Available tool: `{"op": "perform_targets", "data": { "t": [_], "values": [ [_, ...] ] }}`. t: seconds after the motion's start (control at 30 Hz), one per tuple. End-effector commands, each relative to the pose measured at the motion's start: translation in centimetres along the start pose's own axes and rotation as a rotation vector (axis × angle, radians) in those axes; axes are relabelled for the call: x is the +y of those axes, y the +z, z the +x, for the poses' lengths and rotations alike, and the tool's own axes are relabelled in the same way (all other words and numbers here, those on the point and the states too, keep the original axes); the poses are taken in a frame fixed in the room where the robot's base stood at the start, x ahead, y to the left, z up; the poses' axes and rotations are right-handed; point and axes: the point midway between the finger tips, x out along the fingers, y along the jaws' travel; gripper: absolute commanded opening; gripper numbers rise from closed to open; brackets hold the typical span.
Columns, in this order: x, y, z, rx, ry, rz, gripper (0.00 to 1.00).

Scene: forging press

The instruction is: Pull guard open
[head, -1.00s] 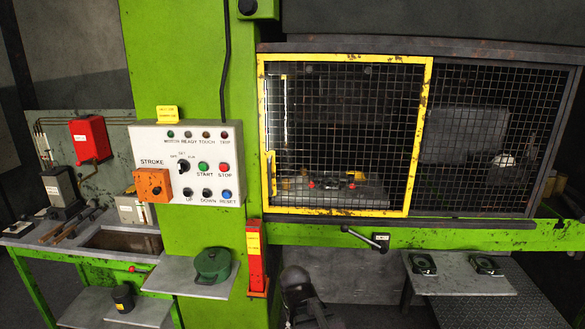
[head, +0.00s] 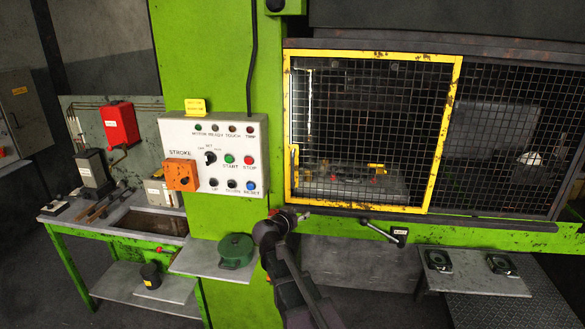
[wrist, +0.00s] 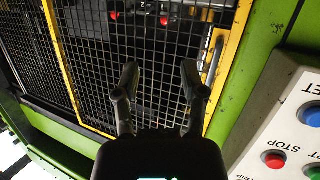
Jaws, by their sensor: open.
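The guard (head: 457,115) is a black mesh panel in a yellow frame, standing across the left part of the press opening.
The control box (head: 240,140) with buttons and an orange stroke unit (head: 181,174) juts out left of the guard, close to my gripper. A lever (head: 380,232) sticks out below the guard. A green pot (head: 236,250) stands on a shelf at lower left.

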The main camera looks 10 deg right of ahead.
Motion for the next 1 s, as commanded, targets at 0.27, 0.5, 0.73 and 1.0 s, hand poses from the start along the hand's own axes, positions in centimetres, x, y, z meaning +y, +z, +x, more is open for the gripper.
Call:
{"op": "perform_targets", "data": {
  "t": [0.27,0.5,0.73,1.0],
  "values": [
    [-5.8,-6.3,-1.3,0.230,-0.130,0.088,0.54],
    [-7.2,-7.5,-1.9,0.281,-0.172,0.107,0.54],
    [-7.1,-7.4,-1.9,0.280,-0.170,0.107,0.54],
    [-7.3,-7.6,-1.2,0.279,-0.168,0.107,0.54]
  ]
}}
